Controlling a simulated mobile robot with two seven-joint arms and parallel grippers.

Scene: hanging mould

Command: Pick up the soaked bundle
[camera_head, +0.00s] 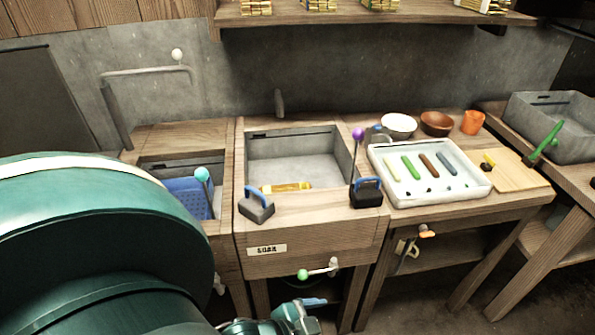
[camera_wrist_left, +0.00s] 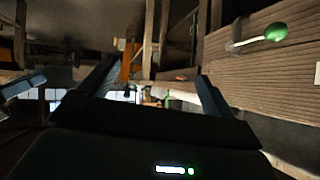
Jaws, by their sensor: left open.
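A yellow-orange bundle (camera_head: 286,187), which I take to be the soaked bundle, lies in the grey soak basin (camera_head: 290,150) near its front wall. A SOAK label (camera_head: 267,250) is on the wooden front below. My left gripper (camera_head: 312,302) is low in front of this unit, below the green-knobbed handle and well under the bundle. In the left wrist view the left gripper (camera_wrist_left: 153,88) has its two fingers wide apart with nothing held between them. The bundle does not show there. My right gripper is not in view.
Two dark blocks with blue handles (camera_head: 257,204) (camera_head: 367,192) stand on the basin's front rim. A purple-knobbed rod (camera_head: 357,150) rises at its right. A green-knobbed handle (camera_head: 303,275) juts from the front, also in the left wrist view (camera_wrist_left: 275,32). A white tray (camera_head: 385,160) is right.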

